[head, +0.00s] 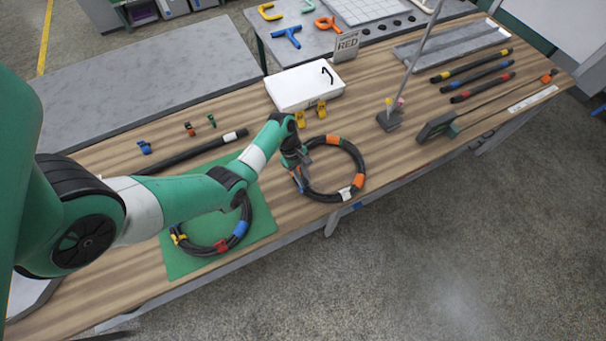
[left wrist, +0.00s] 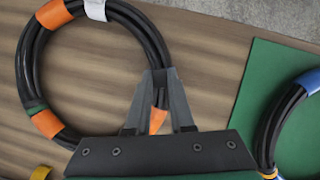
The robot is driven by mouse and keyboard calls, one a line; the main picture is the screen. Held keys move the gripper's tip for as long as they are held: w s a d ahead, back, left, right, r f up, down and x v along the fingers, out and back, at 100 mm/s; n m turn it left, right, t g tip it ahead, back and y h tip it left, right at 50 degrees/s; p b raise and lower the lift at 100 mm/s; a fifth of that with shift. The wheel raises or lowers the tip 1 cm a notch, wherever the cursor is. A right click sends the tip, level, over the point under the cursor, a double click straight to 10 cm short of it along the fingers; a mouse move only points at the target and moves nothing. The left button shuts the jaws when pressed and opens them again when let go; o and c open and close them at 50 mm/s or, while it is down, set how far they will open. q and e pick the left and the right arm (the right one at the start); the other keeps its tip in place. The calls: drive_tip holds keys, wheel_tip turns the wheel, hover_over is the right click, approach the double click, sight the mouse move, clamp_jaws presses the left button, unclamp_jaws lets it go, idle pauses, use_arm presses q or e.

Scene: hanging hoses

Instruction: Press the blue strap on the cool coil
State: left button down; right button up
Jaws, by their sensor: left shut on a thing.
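A black hose coil (head: 357,160) with orange bands and a white band lies on the wooden table, right of the green mat; it also shows in the left wrist view (left wrist: 26,75). My left gripper (head: 297,167) is shut on its left side, by an orange band; in the left wrist view the fingers (left wrist: 159,95) straddle the hose. A second black coil (head: 190,248) lies on the green mat (head: 262,222), with blue, red and yellow straps. Its blue strap (head: 241,229) faces right and is apart from my gripper; it also shows in the left wrist view (left wrist: 308,82). I cannot tell which coil is the cool one.
A straight black hose (head: 190,153) lies behind the mat. A stand (head: 388,121) and several hoses are to the right.

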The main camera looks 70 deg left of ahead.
use_arm(q)
drive_tip(key=shift+f+b, duration=0.4)
drive_tip(key=shift+f, duration=0.15)
drive_tip(key=c, duration=0.7)
unclamp_jaws()
drive_tip(key=shift+r, duration=0.15)
drive_tip(key=p+v, duration=0.3)
drive_tip(key=v, duration=0.8)
drive_tip(key=shift+a+r, duration=0.1)
drive_tip(key=shift+r, duration=0.05)
